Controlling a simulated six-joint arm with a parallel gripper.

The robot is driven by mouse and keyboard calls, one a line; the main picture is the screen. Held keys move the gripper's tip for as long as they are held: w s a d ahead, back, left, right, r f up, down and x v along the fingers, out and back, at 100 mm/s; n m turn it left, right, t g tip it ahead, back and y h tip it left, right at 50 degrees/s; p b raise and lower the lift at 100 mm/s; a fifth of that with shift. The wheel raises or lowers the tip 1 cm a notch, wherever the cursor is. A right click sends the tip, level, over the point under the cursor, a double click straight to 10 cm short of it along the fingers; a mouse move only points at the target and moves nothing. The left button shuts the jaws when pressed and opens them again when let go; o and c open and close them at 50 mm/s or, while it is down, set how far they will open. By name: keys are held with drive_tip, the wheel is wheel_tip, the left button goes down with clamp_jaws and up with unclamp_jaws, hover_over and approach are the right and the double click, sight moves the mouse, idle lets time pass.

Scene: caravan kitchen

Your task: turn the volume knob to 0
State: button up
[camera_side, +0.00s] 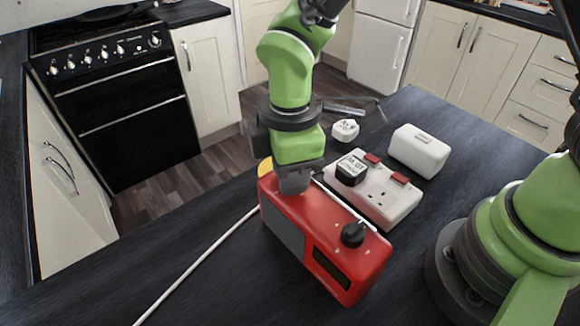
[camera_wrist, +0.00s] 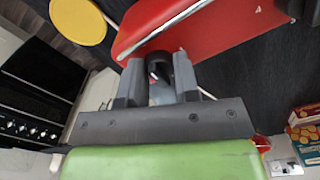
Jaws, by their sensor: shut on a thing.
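A red radio (camera_side: 318,246) stands on the dark worktop, with a grey speaker front and a dark display. My gripper (camera_side: 294,188) points down onto its top at the left end. In the wrist view my gripper (camera_wrist: 158,72) is shut on a black knob (camera_wrist: 158,66) with a white pointer mark, one finger on each side. The side view hides this knob behind my fingers. A second black knob (camera_side: 352,234) stands free at the radio's right end. I cannot read any scale, so the held knob's setting is unclear. The radio's red body (camera_wrist: 215,28) fills the top of the wrist view.
A silver aerial (camera_side: 345,203) lies along the radio's top back edge. Behind it is a white socket block (camera_side: 385,206) with red switches and a black plug (camera_side: 351,169). A white box (camera_side: 419,150) and white plug (camera_side: 345,130) lie beyond. A white cable (camera_side: 205,255) runs left.

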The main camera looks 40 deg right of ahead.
drive_tip(key=shift+n, duration=0.3)
drive_tip(key=o, duration=0.9)
drive_tip(key=shift+o, duration=0.2)
drive_tip(key=shift+r, duration=0.1)
wheel_tip(320, 180, up, 10)
drive_tip(key=shift+f, duration=0.1)
